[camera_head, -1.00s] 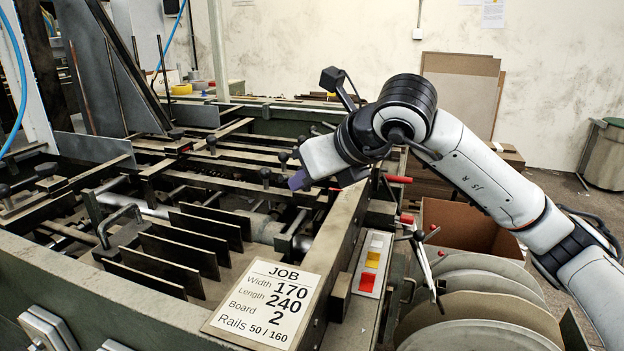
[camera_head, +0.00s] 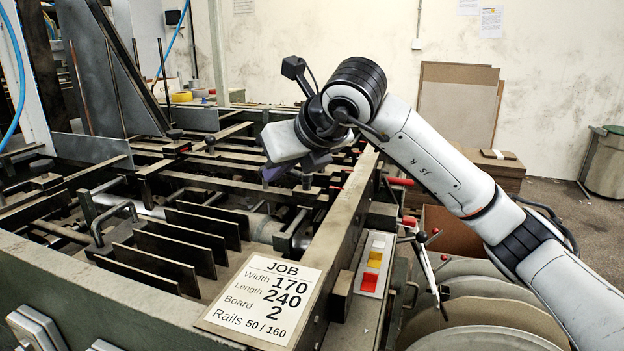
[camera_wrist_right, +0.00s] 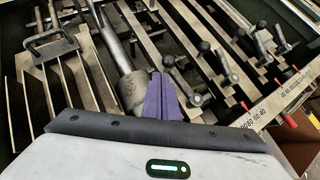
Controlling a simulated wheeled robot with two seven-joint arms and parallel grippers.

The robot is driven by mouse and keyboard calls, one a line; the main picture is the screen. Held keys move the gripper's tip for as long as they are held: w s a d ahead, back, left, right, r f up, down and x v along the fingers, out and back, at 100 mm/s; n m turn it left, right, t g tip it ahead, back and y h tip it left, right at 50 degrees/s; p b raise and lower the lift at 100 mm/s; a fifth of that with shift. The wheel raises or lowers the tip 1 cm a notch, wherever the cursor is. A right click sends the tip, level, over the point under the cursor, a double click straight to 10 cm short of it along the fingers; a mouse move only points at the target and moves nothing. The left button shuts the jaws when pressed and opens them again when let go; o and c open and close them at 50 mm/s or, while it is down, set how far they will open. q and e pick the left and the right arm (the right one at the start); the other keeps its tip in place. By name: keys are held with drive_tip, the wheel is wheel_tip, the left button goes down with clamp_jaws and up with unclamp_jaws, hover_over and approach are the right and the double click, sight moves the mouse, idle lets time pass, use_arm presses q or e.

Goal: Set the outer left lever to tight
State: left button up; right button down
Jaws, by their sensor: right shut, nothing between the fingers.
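Several small levers with round black knobs stand on the feeder's rails. One knobbed lever (camera_head: 210,143) shows left of my right gripper in the head view. In the right wrist view, one knobbed lever (camera_wrist_right: 168,62) is just beyond the fingertips and another (camera_wrist_right: 195,99) is to their right. I cannot tell which is the outer left lever or how it is set. My right gripper (camera_head: 271,175) hangs over the rails near the machine's right side. Its purple fingers (camera_wrist_right: 163,97) are shut and empty. It hides part of the rails behind it. My left gripper is not in view.
The JOB card (camera_head: 265,297) lies on the near right corner of the frame. A button panel (camera_head: 374,263) and red-handled levers (camera_head: 400,181) are along the right side. Upright dark plates (camera_head: 180,250) stand in the feeder. A number scale (camera_wrist_right: 262,112) runs along the rail edge.

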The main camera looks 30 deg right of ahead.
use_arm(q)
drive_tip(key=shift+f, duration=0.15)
use_arm(e)
drive_tip(key=shift+w, duration=0.65)
idle(0.4)
drive_tip(key=shift+s+a+f+b, duration=0.25)
drive_tip(key=shift+s+a+b, duration=0.2)
drive_tip(key=shift+s+a, duration=0.2)
drive_tip(key=shift+s+a+f+b, duration=0.2)
drive_tip(key=shift+s+a+b, duration=0.3)
drive_tip(key=shift+a, duration=0.1)
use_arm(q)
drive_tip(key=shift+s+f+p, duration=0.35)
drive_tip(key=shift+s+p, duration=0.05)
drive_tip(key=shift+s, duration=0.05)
use_arm(e)
drive_tip(key=s+a+r, duration=0.5)
drive_tip(key=s+r, duration=0.1)
drive_tip(key=shift+a+r, duration=0.3)
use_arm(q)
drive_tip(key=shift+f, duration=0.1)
